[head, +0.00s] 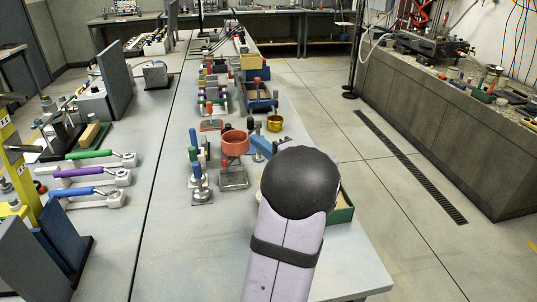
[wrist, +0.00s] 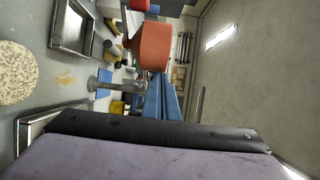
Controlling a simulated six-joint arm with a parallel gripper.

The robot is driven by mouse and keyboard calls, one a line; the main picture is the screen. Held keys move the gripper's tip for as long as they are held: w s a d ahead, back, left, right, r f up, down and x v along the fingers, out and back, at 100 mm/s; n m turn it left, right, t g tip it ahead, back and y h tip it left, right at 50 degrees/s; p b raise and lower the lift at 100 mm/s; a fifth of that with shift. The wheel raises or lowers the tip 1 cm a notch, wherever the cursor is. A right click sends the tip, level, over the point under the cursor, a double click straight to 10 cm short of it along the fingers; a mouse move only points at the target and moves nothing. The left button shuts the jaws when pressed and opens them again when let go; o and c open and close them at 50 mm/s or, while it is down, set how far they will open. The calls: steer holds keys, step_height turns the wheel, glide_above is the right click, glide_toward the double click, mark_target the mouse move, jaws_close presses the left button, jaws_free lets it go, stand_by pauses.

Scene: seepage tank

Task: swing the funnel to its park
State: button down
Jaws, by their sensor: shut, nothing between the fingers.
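A wide red-orange cup (head: 235,142), which looks like the funnel, stands over a small grey base on the bench, left of my gripper. It also shows large in the wrist view (wrist: 152,47), just beyond the fingertips. My gripper (head: 259,143) has blue fingers, mostly hidden in the head view behind my dark rounded wrist. In the wrist view the fingers (wrist: 158,80) are together and empty. They look close to the cup, but I cannot tell whether they touch it. The funnel's pivot and its park cannot be made out clearly.
A brass cup (head: 275,123) stands behind my gripper. A blue-handled post (head: 199,185) stands left of the red-orange cup. A green-rimmed tray (head: 345,207) lies right of my arm. Levers with green, purple and blue handles (head: 85,173) line the left bench. The near bench middle is clear.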

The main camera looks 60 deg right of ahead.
steer(key=w+b, duration=0.1)
steer(key=w+a+b, duration=0.1)
steer(key=shift+a+f+b, duration=0.15)
steer(key=shift+f+b, duration=0.1)
steer(key=shift+b, duration=0.1)
steer(key=shift+w+a+r+b, duration=0.25)
steer(key=shift+a+r+b, duration=0.05)
steer(key=shift+r+b, duration=0.15)
steer(key=shift+r, duration=0.1)
steer(key=shift+d, duration=0.1)
steer(key=b, duration=0.4)
glide_toward(247, 140)
steer(key=v, duration=0.2)
steer(key=shift+s+f, duration=0.3)
steer(key=shift+s, duration=0.1)
